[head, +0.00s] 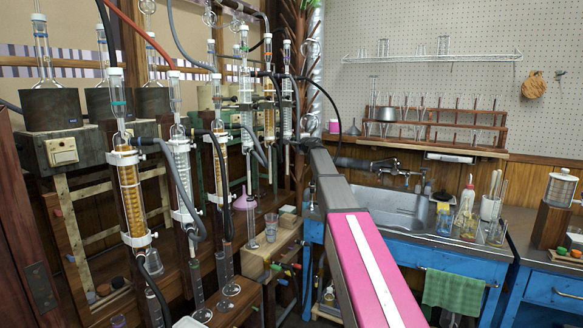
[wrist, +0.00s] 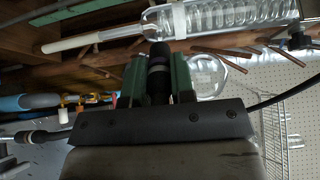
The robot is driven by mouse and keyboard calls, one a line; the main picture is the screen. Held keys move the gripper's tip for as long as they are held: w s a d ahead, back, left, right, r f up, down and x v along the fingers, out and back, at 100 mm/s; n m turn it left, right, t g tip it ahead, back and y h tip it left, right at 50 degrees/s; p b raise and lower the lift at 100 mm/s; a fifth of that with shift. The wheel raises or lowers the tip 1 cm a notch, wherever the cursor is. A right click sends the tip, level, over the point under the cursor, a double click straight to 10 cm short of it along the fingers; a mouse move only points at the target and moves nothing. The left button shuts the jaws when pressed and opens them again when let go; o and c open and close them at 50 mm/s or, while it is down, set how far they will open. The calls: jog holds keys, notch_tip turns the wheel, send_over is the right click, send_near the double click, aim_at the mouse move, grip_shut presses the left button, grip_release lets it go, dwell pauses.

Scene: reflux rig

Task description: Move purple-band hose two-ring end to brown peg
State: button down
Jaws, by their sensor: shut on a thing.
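My gripper (wrist: 159,85) has its two green fingers shut on a black hose end (wrist: 158,68), which points up in the wrist view. A faint ring shows on this end, but I see no purple band and cannot count rings. In the head view my gripper (head: 306,141) is at the far end of my pink-and-white arm, beside the right-hand glass condensers; its fingers are too small to read there. Coloured pegs (head: 287,267) show low in the middle of the head view. I cannot make out which of them is brown.
Glass condensers (head: 131,200) with dark hoses stand closely in a row at left. In the wrist view a coiled glass condenser (wrist: 235,18) and brown sticks (wrist: 215,52) are close beyond my fingers. A blue bench with a sink (head: 395,206) stands at right.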

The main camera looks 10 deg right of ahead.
jog(key=shift+v, duration=0.85)
jog(key=w+d+f+n+g+y, duration=0.2)
jog(key=w+d+f+y, duration=0.1)
jog(key=w+f, duration=0.2)
jog(key=w+d+f+n+g+y, duration=0.2)
jog(key=w+d+f+y, duration=0.1)
jog(key=w+f, duration=0.2)
jog(key=w+d+f+n+g+y, duration=0.2)
jog(key=w+d+f, duration=0.1)
jog(key=w+f, duration=0.2)
jog(key=shift+w+f+n+y, duration=0.2)
jog(key=shift+f, duration=0.4)
jog(key=shift+w+f+n+y, duration=0.2)
jog(key=shift+f, duration=0.4)
jog(key=shift+x, duration=2.55)
jog(key=shift+a+f, duration=0.1)
jog(key=shift+a, duration=0.1)
jog(key=shift+w+a, duration=0.3)
jog(key=shift+a, duration=0.2)
jog(key=shift+w+a, duration=0.15)
jog(key=shift+a, duration=0.1)
